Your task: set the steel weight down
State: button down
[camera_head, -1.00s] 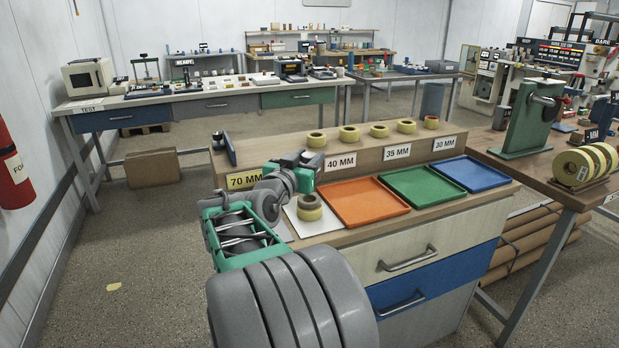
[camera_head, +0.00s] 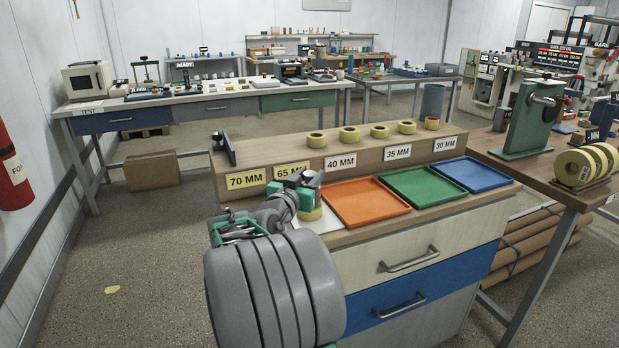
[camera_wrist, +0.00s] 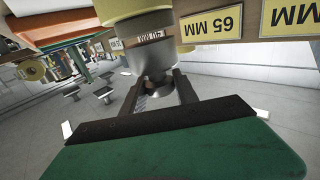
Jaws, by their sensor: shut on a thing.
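My gripper (camera_head: 306,184) is above the white square (camera_head: 326,217) at the left end of the cabinet top. In the wrist view its two dark fingers (camera_wrist: 162,92) are closed on the grey steel weight (camera_wrist: 155,62). In the head view the weight is mostly hidden by my gripper and arm. A yellow tape roll (camera_head: 309,213) sits on the white square directly under the gripper. The roll shows at the top of the wrist view (camera_wrist: 125,9), close to the weight. I cannot tell whether the weight touches the roll.
Orange (camera_head: 403,210), green (camera_head: 434,202) and blue trays (camera_head: 500,181) line up to the right, empty. A raised wooden shelf (camera_head: 390,143) with width labels and several tape rolls runs behind. A green stand (camera_head: 527,120) is on the right-hand table.

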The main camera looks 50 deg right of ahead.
jog(key=shift+f+b, duration=0.25)
jog(key=shift+b, duration=0.15)
jog(key=c, duration=0.9)
grip_release()
jog(key=shift+f, duration=0.1)
jog(key=shift+c, duration=0.2)
jog(key=shift+r+p, duration=0.25)
jog(key=shift+p, duration=0.05)
jog(key=shift+r+p, duration=0.45)
jog(key=shift+p, duration=0.15)
jog(key=v, duration=1.2)
jog(key=shift+b, duration=0.4)
